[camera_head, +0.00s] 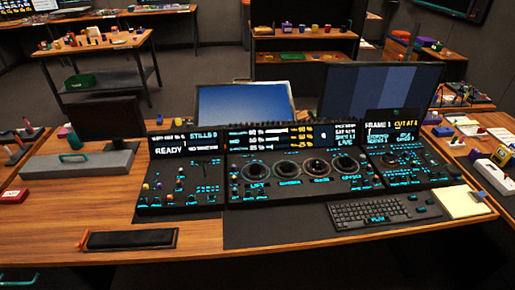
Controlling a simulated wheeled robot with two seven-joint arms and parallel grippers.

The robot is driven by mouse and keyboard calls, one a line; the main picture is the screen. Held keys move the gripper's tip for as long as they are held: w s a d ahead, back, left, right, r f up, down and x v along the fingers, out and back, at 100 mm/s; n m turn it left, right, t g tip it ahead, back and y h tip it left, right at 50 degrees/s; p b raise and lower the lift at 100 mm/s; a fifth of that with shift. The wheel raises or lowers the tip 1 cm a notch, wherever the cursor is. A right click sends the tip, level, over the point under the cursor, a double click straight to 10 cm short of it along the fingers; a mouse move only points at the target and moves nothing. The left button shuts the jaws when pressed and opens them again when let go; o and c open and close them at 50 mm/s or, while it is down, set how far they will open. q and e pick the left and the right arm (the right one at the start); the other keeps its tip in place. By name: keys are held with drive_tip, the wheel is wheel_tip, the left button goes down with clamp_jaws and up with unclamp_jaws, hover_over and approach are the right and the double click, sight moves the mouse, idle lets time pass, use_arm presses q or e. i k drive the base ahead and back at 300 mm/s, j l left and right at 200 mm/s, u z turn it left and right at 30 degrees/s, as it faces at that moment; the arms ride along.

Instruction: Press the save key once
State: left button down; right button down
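A dark trackball panel stands on the wooden desk in three sections. The left section (178,172) has a screen reading READY and STILLS and several small knobs and keys. The middle section (300,165) has a row of round trackball rings under a lit readout. The right section (405,160) has a screen reading FRAME 1, with a ring and small keys below. A black keyboard (372,212) lies in front, with small dark keys (421,209) at its right. The key labels are too small to tell which is the save key. Neither gripper is in view.
A yellow notepad (461,203) lies right of the keyboard. A black tray (132,239) and a grey box with a teal handle (76,164) are at the left. Monitors (244,105) stand behind the panel. The desk's left front (50,215) is mostly clear.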

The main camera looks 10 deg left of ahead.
sight(420, 209)
drive_tip(key=i+l+z, duration=0.2)
drive_tip(key=z, duration=0.3)
drive_tip(key=i+l+z, duration=0.2)
drive_tip(key=z, duration=0.25)
drive_tip(key=l, duration=0.1)
